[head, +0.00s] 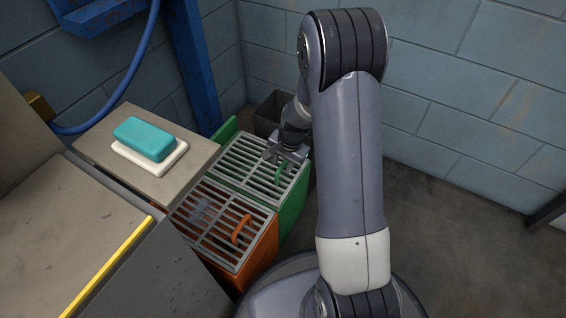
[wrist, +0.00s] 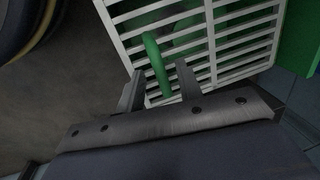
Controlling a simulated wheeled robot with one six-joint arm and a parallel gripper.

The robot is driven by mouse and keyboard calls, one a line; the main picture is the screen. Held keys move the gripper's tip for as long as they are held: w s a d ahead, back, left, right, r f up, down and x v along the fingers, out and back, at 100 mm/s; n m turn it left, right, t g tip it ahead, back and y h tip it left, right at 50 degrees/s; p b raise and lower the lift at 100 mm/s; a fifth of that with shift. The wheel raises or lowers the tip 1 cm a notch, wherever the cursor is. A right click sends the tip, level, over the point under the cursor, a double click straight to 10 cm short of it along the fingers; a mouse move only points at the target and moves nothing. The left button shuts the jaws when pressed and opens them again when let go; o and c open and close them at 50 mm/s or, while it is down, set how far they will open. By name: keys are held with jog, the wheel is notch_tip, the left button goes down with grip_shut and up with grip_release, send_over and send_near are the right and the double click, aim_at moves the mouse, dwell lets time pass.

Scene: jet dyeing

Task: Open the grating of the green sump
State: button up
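The green sump (head: 293,208) stands near the back wall, with its grey slatted grating (head: 240,160) lying flat and closed on top. A green bar handle (head: 281,172) stands on the grating near its right side. My gripper (head: 272,154) is over the grating, close to this handle. In the wrist view, my gripper (wrist: 159,67) is open, with one finger on each side of the green handle (wrist: 153,52). The handle shows between the fingers with gaps at both sides; I cannot tell how deep the fingers reach. The grating (wrist: 215,45) fills the upper middle there.
An orange sump (head: 262,252) with its own grating and orange handle (head: 241,230) adjoins in front. A teal block (head: 144,138) lies on a white dish on a grey ledge (head: 195,150) at left. A dark bin (head: 268,112) stands behind. Floor at right is clear.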

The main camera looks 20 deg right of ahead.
jog(key=shift+c, duration=0.4)
grip_shut()
